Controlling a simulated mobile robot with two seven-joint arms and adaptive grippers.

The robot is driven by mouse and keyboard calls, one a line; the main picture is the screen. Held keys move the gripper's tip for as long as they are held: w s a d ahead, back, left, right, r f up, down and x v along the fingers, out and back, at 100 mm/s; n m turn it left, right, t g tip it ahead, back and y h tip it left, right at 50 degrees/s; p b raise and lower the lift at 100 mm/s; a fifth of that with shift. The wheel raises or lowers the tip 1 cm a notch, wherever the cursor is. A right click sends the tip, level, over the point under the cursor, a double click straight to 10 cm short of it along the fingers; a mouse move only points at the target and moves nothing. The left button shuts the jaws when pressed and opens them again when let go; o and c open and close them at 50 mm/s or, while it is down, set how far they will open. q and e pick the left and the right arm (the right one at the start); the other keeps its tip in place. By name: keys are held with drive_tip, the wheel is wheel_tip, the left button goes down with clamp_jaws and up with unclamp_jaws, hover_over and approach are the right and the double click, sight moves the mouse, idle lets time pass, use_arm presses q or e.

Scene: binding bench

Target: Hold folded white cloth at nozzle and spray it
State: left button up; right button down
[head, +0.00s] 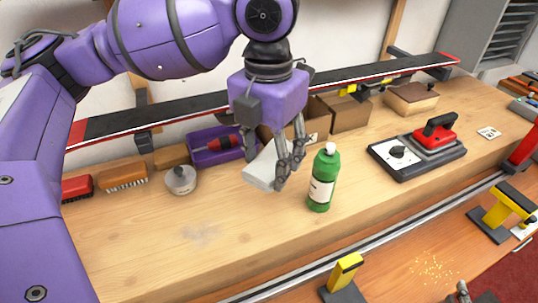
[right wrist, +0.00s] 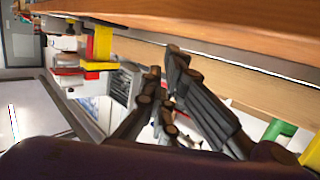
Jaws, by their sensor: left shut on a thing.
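The folded white cloth (head: 262,170) is in the fingers of my left gripper (head: 285,180), just above the bench top in the head view. The gripper points down and its fingers hide part of the cloth. A green bottle (head: 322,178) with a white top (head: 330,148) and a pale label stands upright just right of the cloth. The cloth is beside the bottle's body, lower than its top; I cannot tell whether they touch. My right gripper (right wrist: 165,85) shows dark fingers with close tips in the right wrist view, below the bench edge; its opening is unclear.
Left on the bench (head: 200,265) are brushes (head: 122,178), a round grey pot (head: 181,180) and a purple tray (head: 216,148) with a red-handled tool. A red-and-grey device (head: 418,150) stands right of the bottle. A rail with yellow clamps (head: 345,272) runs in front. The bench's front left is clear.

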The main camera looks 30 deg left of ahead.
drive_tip(key=w+a+r+n+g+y, duration=0.1)
drive_tip(key=w+a+r+n+y, duration=0.2)
drive_tip(key=a+r+n+y, duration=0.65)
drive_tip(key=w+a+r+n+y, duration=0.2)
drive_tip(key=a+r+n+y, duration=0.6)
drive_tip(key=a, duration=0.9)
drive_tip(key=s+a+r+n+g+h, duration=0.35)
drive_tip(key=s+n+g, duration=0.35)
drive_tip(key=n+g, duration=0.6)
drive_tip(key=s+a+r+n+g+h, duration=0.4)
drive_tip(key=s+n+g, duration=0.4)
drive_tip(key=n+g, duration=0.55)
drive_tip(key=w+a+r+t+h, duration=0.1)
drive_tip(key=w+r+t+h, duration=0.45)
drive_tip(key=w, duration=0.35)
drive_tip(key=w+a+r+t+h, duration=0.1)
drive_tip(key=w+r+t+h, duration=0.45)
drive_tip(key=w, duration=0.35)
drive_tip(key=shift+t+h, duration=0.3)
drive_tip(key=shift+t, duration=0.15)
drive_tip(key=shift+a+f, duration=0.2)
drive_tip(key=shift+f, duration=3.1)
